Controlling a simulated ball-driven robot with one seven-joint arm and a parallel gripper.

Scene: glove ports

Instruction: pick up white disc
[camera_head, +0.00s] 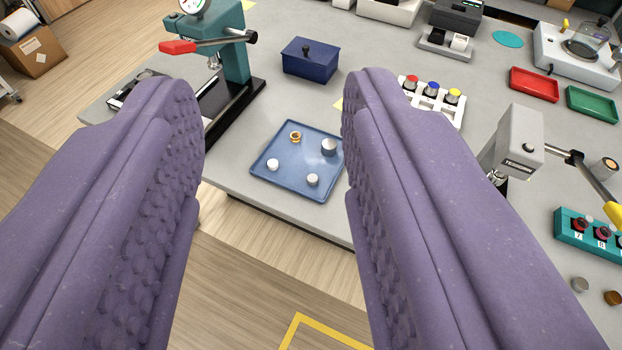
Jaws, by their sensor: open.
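The white disc (273,164) is a small pale round piece near the left corner of a blue tray (287,187) on the grey table. My gripper (274,95) has two purple padded fingers, spread wide with nothing between them. The fingers are close to the camera. The tray and the disc show in the gap between them, farther off and apart from the pads. The right finger covers the tray's right edge.
The tray also holds a brass ring (295,137), a grey cylinder (328,147) and a silver piece (313,180). A teal press (235,50) with a red-handled lever and a blue lidded box (310,62) stand behind. A grey lever device (515,145) stands right.

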